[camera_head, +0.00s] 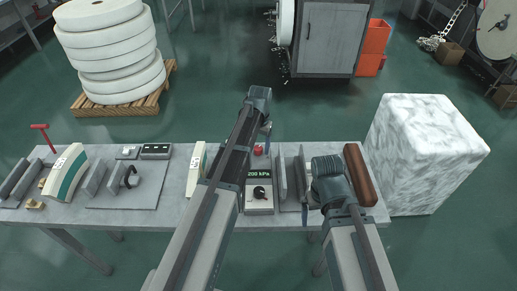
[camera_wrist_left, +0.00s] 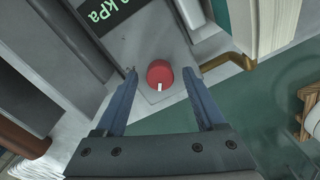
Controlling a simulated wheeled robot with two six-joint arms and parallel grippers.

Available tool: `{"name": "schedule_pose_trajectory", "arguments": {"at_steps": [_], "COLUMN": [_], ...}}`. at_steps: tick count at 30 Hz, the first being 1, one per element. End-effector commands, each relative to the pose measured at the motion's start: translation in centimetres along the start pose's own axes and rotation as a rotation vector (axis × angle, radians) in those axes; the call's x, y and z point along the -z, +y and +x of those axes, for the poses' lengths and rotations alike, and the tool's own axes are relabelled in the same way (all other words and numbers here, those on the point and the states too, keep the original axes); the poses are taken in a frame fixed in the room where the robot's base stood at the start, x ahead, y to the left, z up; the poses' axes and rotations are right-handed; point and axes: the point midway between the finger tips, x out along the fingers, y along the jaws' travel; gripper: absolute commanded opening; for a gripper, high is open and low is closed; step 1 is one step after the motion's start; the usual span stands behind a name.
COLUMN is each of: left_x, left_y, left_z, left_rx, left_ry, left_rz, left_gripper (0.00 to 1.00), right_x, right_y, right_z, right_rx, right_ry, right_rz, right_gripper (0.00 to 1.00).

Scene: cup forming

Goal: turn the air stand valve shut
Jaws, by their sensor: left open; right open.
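The air stand (camera_head: 259,205) is a grey box on the bench with a green "200 kPa" display and a black knob (camera_head: 259,192) on its front part. A red round valve knob (camera_head: 258,150) sits at its back end. In the left wrist view the red knob (camera_wrist_left: 160,71) has a white mark at its lower edge. My left gripper (camera_wrist_left: 161,74) is open, its fingertips on either side of the red knob with gaps showing; I cannot tell its height above the knob. My right gripper (camera_head: 305,212) hangs near the bench's right part, pointing down, and looks empty.
Upright grey plates (camera_head: 281,178) stand right of the air stand, and a brown bar (camera_head: 360,175) lies at the bench's right end. A curved white piece (camera_head: 196,165) stands left of my left arm. A white-wrapped block (camera_head: 425,150) stands beyond the bench's right end.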

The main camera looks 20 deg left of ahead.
Motion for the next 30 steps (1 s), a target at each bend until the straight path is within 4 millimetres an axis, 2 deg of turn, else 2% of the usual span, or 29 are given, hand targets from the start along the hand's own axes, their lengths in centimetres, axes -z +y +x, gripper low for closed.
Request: {"name": "schedule_pose_trajectory", "arguments": {"at_steps": [4,16,23,30], "left_x": [0.00,0.00,0.01,0.01], "left_y": [-0.01,0.00,0.00,-0.01], "left_z": [-0.08,-0.07,-0.07,-0.07], "left_rx": [0.000,0.000,0.000,0.000], "left_ry": [0.000,0.000,0.000,-0.003], "left_rz": [0.000,0.000,-0.010,-0.109], "left_gripper": [0.72,0.00,0.00,0.00], "right_x": [-0.01,-0.01,-0.01,0.00], "right_y": [0.01,0.01,0.01,0.01], "right_z": [-0.08,-0.07,-0.07,-0.07], "right_rx": [0.000,0.000,0.000,0.000], "right_ry": [0.000,0.000,0.000,0.000], "right_rz": [0.000,0.000,0.000,0.000], "right_gripper": [1.00,1.00,1.00,1.00]}}
